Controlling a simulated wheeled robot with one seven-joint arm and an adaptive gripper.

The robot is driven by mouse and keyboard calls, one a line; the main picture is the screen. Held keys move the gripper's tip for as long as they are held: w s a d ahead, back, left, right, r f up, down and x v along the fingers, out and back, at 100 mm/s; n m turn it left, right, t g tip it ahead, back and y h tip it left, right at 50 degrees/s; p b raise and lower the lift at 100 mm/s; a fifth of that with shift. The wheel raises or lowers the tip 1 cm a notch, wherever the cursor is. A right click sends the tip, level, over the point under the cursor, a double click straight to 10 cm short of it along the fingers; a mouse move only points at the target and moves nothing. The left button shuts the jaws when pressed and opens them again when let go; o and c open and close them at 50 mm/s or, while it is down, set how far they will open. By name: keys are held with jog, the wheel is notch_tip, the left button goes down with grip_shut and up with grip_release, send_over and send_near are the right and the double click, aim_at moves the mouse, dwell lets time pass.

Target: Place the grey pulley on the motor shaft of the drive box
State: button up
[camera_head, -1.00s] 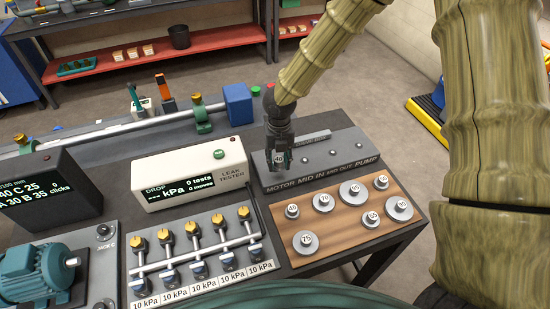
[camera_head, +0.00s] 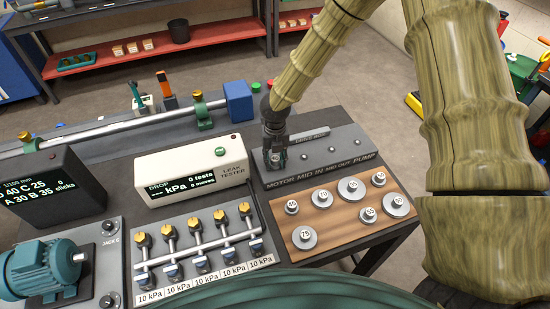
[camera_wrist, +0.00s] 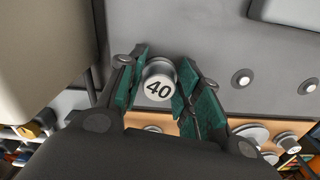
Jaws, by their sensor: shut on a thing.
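My gripper (camera_head: 275,158) points down over the left, MOTOR end of the grey drive box (camera_head: 360,152). Its green-padded fingers, seen in the wrist view (camera_wrist: 164,92), are shut on a small grey pulley (camera_wrist: 158,86) marked 40. The pulley is upright, its number facing the wrist camera. The motor shaft is hidden under the pulley and gripper, so I cannot tell whether the pulley touches it or sits around it. Two bare shaft ends, a nearer one (camera_wrist: 242,78) and a farther one (camera_wrist: 308,86), show to the right in the wrist view.
A wooden board (camera_head: 340,231) with several numbered grey pulleys lies in front of the drive box. The white leak tester (camera_head: 190,170) stands close to the left of my gripper. A valve rack (camera_head: 200,245) is in front of the tester.

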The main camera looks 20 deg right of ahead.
aim_at(275, 158)
jog(key=shift+f, duration=0.1)
jog(key=o, duration=1.1)
jog(key=shift+c, duration=0.2)
notch_tip(275, 158, up, 12)
jog(key=b, duration=0.2)
jog(key=shift+b, duration=0.3)
